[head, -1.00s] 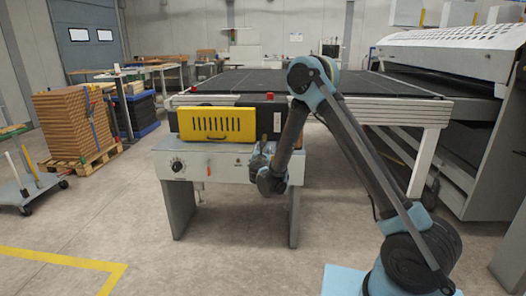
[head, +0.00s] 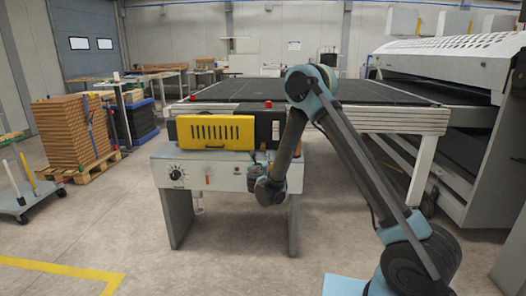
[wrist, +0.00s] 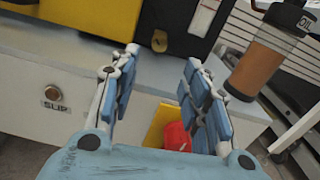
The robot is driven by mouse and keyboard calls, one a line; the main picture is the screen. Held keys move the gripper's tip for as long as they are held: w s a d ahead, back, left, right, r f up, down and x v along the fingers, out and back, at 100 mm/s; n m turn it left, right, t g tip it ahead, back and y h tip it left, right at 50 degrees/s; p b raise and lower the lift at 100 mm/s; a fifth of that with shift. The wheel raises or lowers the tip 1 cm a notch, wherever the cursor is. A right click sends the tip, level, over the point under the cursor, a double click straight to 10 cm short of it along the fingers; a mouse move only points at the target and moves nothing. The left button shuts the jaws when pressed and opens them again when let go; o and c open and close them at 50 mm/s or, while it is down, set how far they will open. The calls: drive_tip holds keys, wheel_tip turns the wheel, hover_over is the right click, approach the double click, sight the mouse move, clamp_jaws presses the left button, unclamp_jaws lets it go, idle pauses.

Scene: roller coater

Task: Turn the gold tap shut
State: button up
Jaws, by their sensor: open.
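A small round gold-coloured part (wrist: 159,41), which looks like the gold tap, sits low on the machine's dark front in the wrist view, beside the yellow cover. Its handle position is too small to tell. My gripper (wrist: 162,62) is open, with nothing between its fingers. In the picture the gold part lies just above the gap between the fingertips, and no contact shows. In the head view my gripper (head: 252,165) is at the machine's right front, largely behind my wrist, and the tap cannot be made out there.
The yellow slotted cover (head: 215,131) is left of my gripper. A red button (wrist: 175,136) with a yellow plate shows below, between the fingers. Floor in front is clear.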

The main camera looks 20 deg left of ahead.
sight(263, 148)
drive_tip(key=x, duration=1.4)
drive_tip(key=shift+a, duration=0.1)
clamp_jaws()
